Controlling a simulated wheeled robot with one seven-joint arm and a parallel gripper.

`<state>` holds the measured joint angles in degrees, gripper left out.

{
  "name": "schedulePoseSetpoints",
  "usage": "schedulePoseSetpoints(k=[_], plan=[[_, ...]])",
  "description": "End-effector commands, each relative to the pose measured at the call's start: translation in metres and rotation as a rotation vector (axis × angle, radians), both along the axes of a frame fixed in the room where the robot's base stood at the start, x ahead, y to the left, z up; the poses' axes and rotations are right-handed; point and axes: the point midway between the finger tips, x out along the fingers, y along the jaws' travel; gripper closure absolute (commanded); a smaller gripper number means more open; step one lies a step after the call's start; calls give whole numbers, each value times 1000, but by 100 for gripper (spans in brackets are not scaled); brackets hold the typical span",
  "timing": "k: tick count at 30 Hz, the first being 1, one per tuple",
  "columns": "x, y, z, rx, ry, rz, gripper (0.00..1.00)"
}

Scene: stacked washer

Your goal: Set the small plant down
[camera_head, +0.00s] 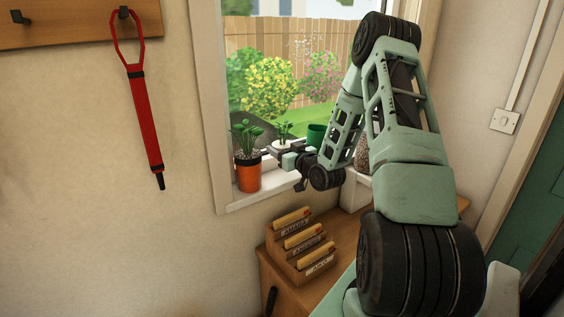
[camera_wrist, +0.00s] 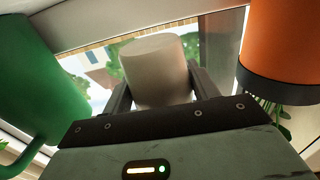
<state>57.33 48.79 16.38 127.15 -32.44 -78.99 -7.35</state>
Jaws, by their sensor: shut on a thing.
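The small plant (camera_head: 284,131) has green leaves and a pale pot, at the window in the head view. My gripper (camera_head: 283,154) is at this pot, partly hidden by its own wrist. In the wrist view the pale pot (camera_wrist: 155,62) sits between the two dark fingers of my gripper (camera_wrist: 160,88), which is shut on it. The leaves do not show clearly there. I cannot tell whether the pot's base touches the window sill (camera_head: 238,203).
An orange pot (camera_head: 248,174) with a plant stands on the sill to the left, close by. A green container (camera_head: 317,134) is to the right; the wrist view shows its handle (camera_wrist: 25,160). Below, a letter rack (camera_head: 300,248) stands on a wooden cabinet (camera_head: 345,235).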

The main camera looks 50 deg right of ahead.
Motion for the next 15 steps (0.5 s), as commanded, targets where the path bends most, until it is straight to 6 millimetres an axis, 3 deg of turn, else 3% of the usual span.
schedulePoseSetpoints(k=[15], plan=[[0, 0, -47, 0, -2, 0, 67]])
